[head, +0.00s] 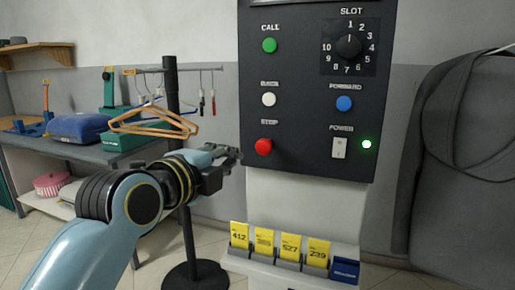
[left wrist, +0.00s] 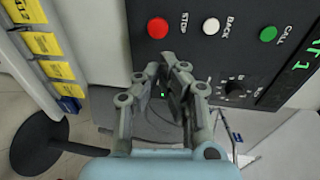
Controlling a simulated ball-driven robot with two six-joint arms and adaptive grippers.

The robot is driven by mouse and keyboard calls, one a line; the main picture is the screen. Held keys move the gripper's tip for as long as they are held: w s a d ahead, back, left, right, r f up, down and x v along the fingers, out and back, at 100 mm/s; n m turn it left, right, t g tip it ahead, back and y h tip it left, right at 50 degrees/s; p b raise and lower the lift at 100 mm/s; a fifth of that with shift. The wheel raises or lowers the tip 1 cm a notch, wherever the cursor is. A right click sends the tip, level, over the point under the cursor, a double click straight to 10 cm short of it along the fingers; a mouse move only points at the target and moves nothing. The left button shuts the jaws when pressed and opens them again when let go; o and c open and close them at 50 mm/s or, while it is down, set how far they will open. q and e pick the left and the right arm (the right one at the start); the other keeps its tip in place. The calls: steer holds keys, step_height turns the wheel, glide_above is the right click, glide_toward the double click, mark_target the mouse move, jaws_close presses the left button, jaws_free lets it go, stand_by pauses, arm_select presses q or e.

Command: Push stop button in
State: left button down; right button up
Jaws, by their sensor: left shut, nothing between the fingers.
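The red stop button (head: 264,147) is at the lower left of the dark control panel (head: 305,103), under the label STOP. It also shows at the top of the left wrist view (left wrist: 158,28). My left gripper (head: 236,154) is shut and empty, just left of the panel edge at about the height of the stop button in the head view. In the left wrist view its fingertips (left wrist: 164,66) are below the red button in the picture, with a visible gap between them. My right gripper is in neither view.
The panel also has a green call button (head: 270,45), white back button (head: 268,100), blue forward button (head: 344,103), slot dial (head: 348,46) and power switch (head: 339,148). Yellow numbered tags (head: 264,243) stand below. A hanger stand (head: 175,120) is behind my arm; a dark garment bag (head: 470,160) hangs right.

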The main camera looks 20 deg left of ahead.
mark_target(262, 146)
arm_select(q)
steer(key=w, duration=0.4)
steer(key=w+d+f, duration=0.1)
steer(key=w, duration=0.4)
steer(key=w+f, duration=0.1)
steer(key=w, duration=0.3)
steer(key=shift+w+d, duration=0.2)
steer(key=shift+w, duration=0.15)
